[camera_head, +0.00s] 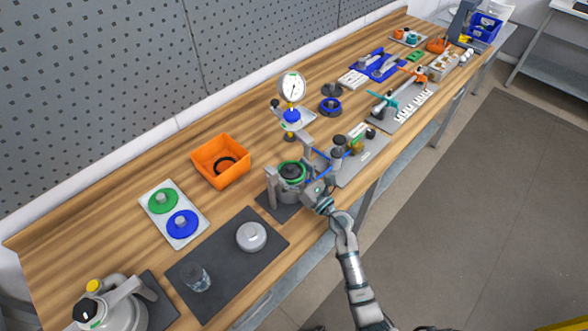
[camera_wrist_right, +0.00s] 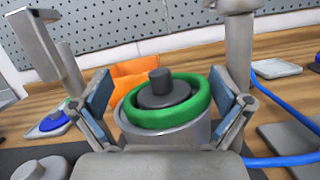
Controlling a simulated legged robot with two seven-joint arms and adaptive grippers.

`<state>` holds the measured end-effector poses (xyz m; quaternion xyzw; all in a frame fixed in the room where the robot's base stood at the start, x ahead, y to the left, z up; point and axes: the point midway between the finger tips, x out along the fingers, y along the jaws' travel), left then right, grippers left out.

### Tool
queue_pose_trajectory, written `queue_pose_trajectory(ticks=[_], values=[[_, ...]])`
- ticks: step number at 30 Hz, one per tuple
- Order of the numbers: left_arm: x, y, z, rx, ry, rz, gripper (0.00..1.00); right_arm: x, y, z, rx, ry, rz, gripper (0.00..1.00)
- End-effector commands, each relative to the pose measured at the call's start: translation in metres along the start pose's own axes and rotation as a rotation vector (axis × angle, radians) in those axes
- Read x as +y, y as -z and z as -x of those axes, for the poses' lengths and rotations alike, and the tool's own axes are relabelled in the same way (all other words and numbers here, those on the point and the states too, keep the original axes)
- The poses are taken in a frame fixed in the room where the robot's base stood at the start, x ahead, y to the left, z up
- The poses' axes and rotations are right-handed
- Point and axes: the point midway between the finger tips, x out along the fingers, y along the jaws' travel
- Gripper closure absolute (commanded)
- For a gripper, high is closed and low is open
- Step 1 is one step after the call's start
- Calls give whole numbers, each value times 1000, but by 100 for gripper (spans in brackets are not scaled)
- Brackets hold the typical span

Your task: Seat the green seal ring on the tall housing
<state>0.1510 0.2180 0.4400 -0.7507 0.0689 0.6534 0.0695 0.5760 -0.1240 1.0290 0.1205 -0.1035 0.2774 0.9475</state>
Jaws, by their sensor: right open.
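The green seal ring (camera_wrist_right: 168,101) lies around the dark, stepped hub (camera_wrist_right: 160,88) on top of the grey cylindrical housing (camera_wrist_right: 165,134). The ring also shows in the head view (camera_head: 292,172); the wrist view does not make clear whether it sits fully down. My right gripper (camera_wrist_right: 160,92) is open, with one blue-padded finger on each side of the ring and visible gaps to it. In the head view my right gripper (camera_head: 312,192) reaches the housing from the front right. My left gripper is in neither view.
Grey upright posts (camera_wrist_right: 238,45) stand close around the housing, and a blue hose (camera_wrist_right: 285,160) runs at right. An orange bin (camera_head: 204,165) holding a dark ring, a white tray (camera_head: 189,237) with green and blue discs, a dark mat (camera_head: 222,263) and a dial gauge (camera_head: 292,88) stand nearby.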

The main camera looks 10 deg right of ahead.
Motion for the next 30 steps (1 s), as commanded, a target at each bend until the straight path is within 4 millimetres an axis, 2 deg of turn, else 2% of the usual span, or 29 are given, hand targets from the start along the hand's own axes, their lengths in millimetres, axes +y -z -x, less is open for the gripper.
queue_pose_trajectory(ticks=[1, 5, 12, 16, 21, 30], values=[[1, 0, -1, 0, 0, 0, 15, 8, 14, 3, 26, -20, -21, 0], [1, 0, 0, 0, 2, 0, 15, 5, 13, 17, 25, -17, -20, 0], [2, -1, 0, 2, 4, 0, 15, 2, 9, 59, 16, -11, -18, 0], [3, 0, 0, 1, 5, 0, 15, -2, 6, 75, 8, -5, -13, 0], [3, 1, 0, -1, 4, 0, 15, -4, 4, 82, 2, -1, -11, 0], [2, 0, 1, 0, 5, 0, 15, -4, 1, 83, -2, 0, -7, 0]])
